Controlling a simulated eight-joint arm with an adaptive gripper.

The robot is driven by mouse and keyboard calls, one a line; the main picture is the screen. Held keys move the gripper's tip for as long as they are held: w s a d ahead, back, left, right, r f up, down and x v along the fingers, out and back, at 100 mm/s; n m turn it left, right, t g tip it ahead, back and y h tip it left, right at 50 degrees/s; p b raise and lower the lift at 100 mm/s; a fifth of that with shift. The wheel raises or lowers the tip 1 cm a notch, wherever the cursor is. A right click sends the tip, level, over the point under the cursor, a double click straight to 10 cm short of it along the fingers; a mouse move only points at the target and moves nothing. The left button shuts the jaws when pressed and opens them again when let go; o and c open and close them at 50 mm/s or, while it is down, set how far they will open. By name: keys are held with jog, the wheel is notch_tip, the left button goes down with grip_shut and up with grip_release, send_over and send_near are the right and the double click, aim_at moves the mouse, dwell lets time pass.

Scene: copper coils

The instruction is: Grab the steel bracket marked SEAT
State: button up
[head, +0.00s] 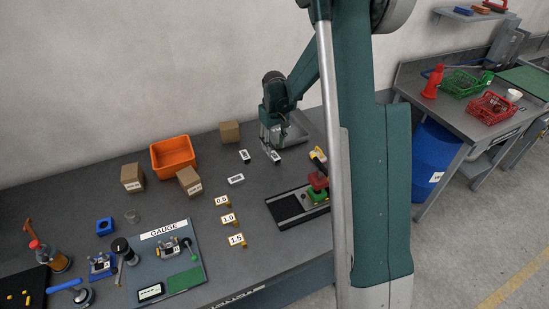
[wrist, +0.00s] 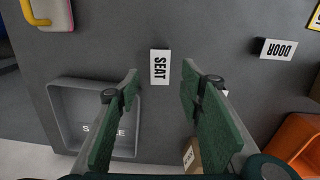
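The SEAT bracket shows in the wrist view as a small light block with black SEAT lettering (wrist: 160,67), lying on the grey bench, centred between and beyond my fingertips. In the head view a small white-and-dark piece (head: 276,158) just below my gripper appears to be it; its lettering is too small to read there. My gripper (head: 269,143) is open and empty above the bench. In the wrist view its two green finger pads (wrist: 160,92) stand apart on either side, with no contact with the bracket visible.
A DOOR bracket (wrist: 278,48) lies to the right in the wrist view. A grey lettered tray (wrist: 65,100) is left of my fingers, partly hidden. A cardboard box (head: 230,131) and an orange bin (head: 172,154) stand left of my gripper. A dark fixture (head: 290,207) lies nearer the bench's front.

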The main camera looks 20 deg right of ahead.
aim_at(274, 155)
jog(key=shift+f, duration=0.2)
jog(key=shift+s+f, duration=0.1)
jog(key=shift+f, duration=2.45)
jog(key=c, duration=1)
